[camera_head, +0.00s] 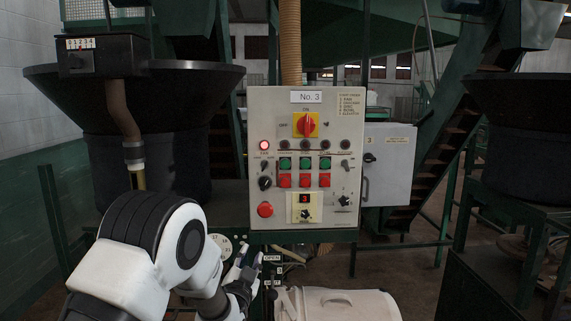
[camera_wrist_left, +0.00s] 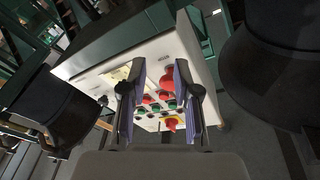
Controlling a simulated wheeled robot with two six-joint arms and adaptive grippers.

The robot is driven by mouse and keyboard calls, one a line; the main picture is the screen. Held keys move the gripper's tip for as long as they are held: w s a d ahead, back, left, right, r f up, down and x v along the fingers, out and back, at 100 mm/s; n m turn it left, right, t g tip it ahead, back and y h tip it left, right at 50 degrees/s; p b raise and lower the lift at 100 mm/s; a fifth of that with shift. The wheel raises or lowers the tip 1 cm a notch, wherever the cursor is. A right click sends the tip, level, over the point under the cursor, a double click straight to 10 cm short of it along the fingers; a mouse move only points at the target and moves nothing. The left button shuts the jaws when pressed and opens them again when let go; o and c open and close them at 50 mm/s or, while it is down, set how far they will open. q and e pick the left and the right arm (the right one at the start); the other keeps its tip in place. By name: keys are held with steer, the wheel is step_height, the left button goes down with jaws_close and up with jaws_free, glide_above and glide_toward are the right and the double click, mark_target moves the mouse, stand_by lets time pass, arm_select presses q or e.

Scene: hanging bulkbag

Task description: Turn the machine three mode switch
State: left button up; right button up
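The machine three control panel (camera_head: 275,135) is a beige box labelled No. 3, in the middle of the head view. Its mode switch (camera_head: 306,214) is a small dark knob on a yellowish plate low on the panel, under a display reading 3. My left gripper (camera_head: 250,257) is below the panel's lower left edge, apart from the switch. In the left wrist view the gripper (camera_wrist_left: 153,80) has its two fingers spread with nothing held, and the panel (camera_wrist_left: 150,55) shows tilted beyond them. The yellowish plate (camera_wrist_left: 119,76) shows by the left finger. My right gripper is not in view.
The panel also carries a red push button (camera_head: 265,210), a red-and-yellow main switch (camera_head: 306,125) and rows of green and red buttons (camera_head: 304,172). A dark hopper (camera_head: 150,90) stands left. A white lidded container (camera_head: 335,303) is below the panel.

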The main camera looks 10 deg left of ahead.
arm_select(q)
steer(key=t+p, duration=0.2)
steer(key=p, duration=0.2)
glide_toward(264, 168)
steer(key=w, duration=0.2)
steer(key=r, duration=0.2)
steer(key=p+x, duration=0.1)
steer(key=x, duration=0.1)
steer(key=p+x, duration=0.1)
steer(key=x, duration=0.2)
steer(key=f+p+x, duration=0.1)
steer(key=x, duration=0.1)
steer(key=shift+w+f+p, duration=0.1)
steer(key=shift+w+p, duration=0.2)
steer(key=shift+w, duration=0.05)
steer(key=shift+s, duration=0.1)
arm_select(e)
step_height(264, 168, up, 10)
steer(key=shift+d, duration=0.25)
arm_select(q)
steer(key=shift+a, duration=0.1)
jaws_close()
